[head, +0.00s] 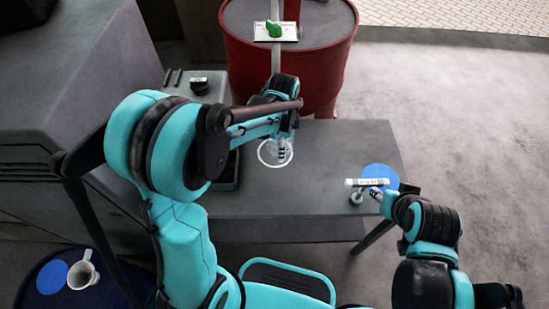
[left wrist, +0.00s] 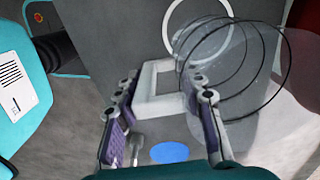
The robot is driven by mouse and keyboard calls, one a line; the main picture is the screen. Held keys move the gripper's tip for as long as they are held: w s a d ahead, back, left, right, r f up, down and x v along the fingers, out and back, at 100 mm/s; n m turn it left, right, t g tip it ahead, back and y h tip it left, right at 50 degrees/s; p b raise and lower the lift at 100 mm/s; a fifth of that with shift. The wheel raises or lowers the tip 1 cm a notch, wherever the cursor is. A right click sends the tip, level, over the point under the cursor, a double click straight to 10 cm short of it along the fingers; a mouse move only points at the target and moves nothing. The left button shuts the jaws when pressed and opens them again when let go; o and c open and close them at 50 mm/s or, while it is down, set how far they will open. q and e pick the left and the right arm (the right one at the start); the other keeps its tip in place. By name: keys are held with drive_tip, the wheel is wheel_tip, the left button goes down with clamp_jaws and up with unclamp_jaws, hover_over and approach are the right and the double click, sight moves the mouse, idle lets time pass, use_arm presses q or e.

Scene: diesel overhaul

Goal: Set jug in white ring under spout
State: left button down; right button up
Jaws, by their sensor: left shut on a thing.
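The clear jug (left wrist: 262,68) shows dark circles and a pale square handle (left wrist: 150,103). My left gripper (left wrist: 160,118) is shut on the handle. In the head view the jug (head: 285,150) is mostly behind my left gripper (head: 284,122) and overlaps the white ring (head: 260,157) on the grey table. In the left wrist view the ring (left wrist: 168,25) only partly overlaps the jug's outline; contact with the table cannot be told. A green tap handle (head: 275,29) sits above the red drum; the spout is not clear. My right gripper (head: 370,192) is at the table's right; its fingers are unclear.
A white marked bar (head: 366,182) lies across my right gripper, beside a blue disc (head: 381,173) on the table (head: 330,150). The red drum (head: 240,60) stands behind the table. A white mug (head: 83,273) stands on a dark blue round top at lower left.

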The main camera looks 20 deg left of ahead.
use_arm(q)
drive_tip(key=shift+s+a+f+b, duration=0.1)
drive_tip(key=shift+a+f+b, duration=0.25)
drive_tip(key=shift+f, duration=0.5)
drive_tip(key=shift+s+a+f+b, duration=0.15)
drive_tip(key=shift+f+b, duration=0.25)
drive_tip(key=shift+f, duration=0.4)
drive_tip(key=shift+s+a+f+b, duration=0.1)
drive_tip(key=shift+a+f+b, duration=0.3)
drive_tip(key=shift+f, duration=0.45)
drive_tip(key=shift+f, duration=0.2)
drive_tip(key=c, duration=0.9)
unclamp_jaws()
drive_tip(key=shift+w, duration=0.1)
drive_tip(key=shift+r, duration=0.15)
